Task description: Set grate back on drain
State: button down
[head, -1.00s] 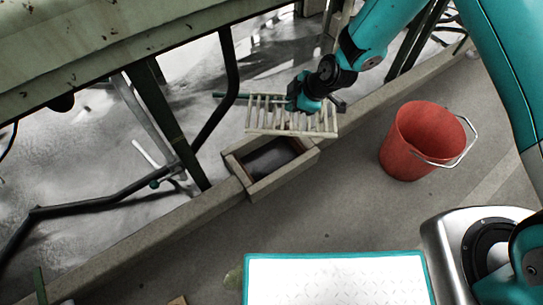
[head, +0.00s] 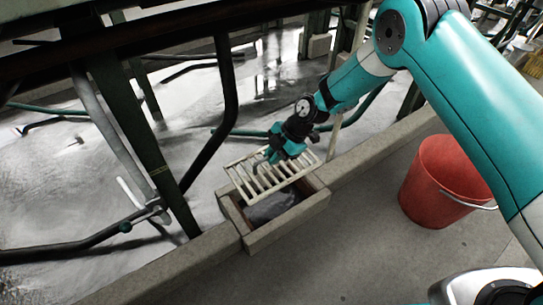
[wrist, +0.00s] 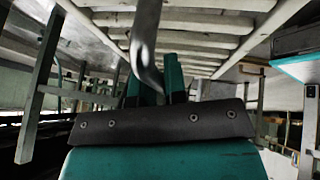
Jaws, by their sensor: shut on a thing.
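The grate (head: 285,183), a pale slatted rack, hangs from my gripper (head: 272,158) over the far part of the drain. My gripper is shut on it from above, near its middle. The drain (head: 290,225) is a square box with a raised stone rim. Its near part is uncovered and shows dark inside with a grey patch. The grate looks slightly above the rim; the exact gap is unclear. In the wrist view the grate's slats (wrist: 190,20) fill the top, and my teal fingers (wrist: 160,85) meet below a curved metal piece that partly hides them.
A red bucket (head: 440,180) with a wire handle stands on the floor right of the drain. A stone curb (head: 200,262) runs past the drain. Dark table legs (head: 150,150) and pipes stand at left over wet floor. The floor in front is clear.

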aim_at(293, 162)
notch_tip(293, 162, down, 13)
jog(key=b, duration=0.6)
jog(key=shift+f, duration=0.1)
jog(key=shift+f+b, duration=0.4)
jog(key=shift+b, duration=0.1)
jog(key=shift+f, duration=0.2)
jog(key=c, duration=1.2)
grip_release()
jog(key=shift+o, duration=0.2)
jog(key=p+v, duration=0.2)
jog(key=v, duration=0.2)
jog(key=p+v, duration=0.2)
jog(key=v, duration=0.2)
jog(key=p+v, duration=0.3)
jog(key=v, duration=0.2)
jog(key=shift+s+a+r, duration=0.1)
jog(key=shift+a+r, duration=0.1)
jog(key=shift+a, duration=0.15)
